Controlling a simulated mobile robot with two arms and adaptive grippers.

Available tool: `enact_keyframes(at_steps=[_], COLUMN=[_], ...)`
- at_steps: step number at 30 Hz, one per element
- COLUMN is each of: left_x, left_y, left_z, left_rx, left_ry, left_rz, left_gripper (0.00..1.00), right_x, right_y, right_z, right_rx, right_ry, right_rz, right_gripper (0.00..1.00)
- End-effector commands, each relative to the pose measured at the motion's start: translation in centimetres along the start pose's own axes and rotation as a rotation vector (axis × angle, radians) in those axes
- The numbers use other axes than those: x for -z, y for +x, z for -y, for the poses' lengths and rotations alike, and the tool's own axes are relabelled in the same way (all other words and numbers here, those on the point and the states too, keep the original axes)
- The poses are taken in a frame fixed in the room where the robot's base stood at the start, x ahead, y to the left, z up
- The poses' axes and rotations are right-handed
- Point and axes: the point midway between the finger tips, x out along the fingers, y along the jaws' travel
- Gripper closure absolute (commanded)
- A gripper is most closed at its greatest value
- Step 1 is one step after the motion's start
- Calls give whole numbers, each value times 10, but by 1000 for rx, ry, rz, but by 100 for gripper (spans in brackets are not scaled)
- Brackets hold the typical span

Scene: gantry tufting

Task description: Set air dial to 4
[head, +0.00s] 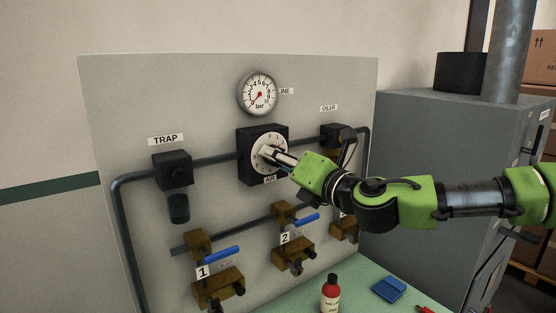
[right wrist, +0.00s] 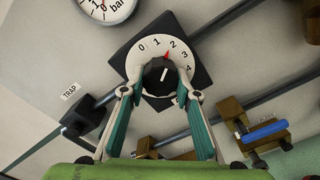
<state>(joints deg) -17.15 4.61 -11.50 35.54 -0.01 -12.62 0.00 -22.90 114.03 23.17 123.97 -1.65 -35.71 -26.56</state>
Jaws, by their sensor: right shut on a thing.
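The air dial is a white disc (head: 259,152) on a black square housing (head: 245,172), labelled AIR below. In the right wrist view the dial face (right wrist: 150,47) shows 0, 1, 2, 3 and 4 running clockwise. Its black knob (right wrist: 160,80) carries a white line and a red pointer (right wrist: 166,57); the pointer lies between 1 and 2, nearer 2. My right gripper (head: 272,153) is shut on the knob, with a finger on each side of it in the right wrist view (right wrist: 160,83). The lower part of the dial is hidden. My left gripper is not in view.
A round gauge (head: 258,94) labelled LINE is above the dial, its red needle at lower left. The trap (head: 172,171) is left, the oiler (head: 334,134) right. Valves with blue handles (head: 222,254) sit below. A red bottle (head: 330,295) stands on the green bench (head: 363,283).

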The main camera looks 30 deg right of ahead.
Motion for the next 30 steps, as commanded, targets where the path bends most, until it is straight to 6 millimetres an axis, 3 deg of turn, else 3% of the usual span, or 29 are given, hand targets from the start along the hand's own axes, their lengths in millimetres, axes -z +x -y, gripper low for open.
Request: enact_keyframes(at_steps=[11, 30], left_x=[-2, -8], left_y=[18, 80], left_z=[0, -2], left_rx=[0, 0], left_ry=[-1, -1], left_rz=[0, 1], left_gripper=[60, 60], right_x=[3, 2], right_y=[0, 0], right_z=[2, 0], right_rx=[-1, -1], right_ry=[100, 670], right_rz=[2, 1], right_gripper=[92, 92])
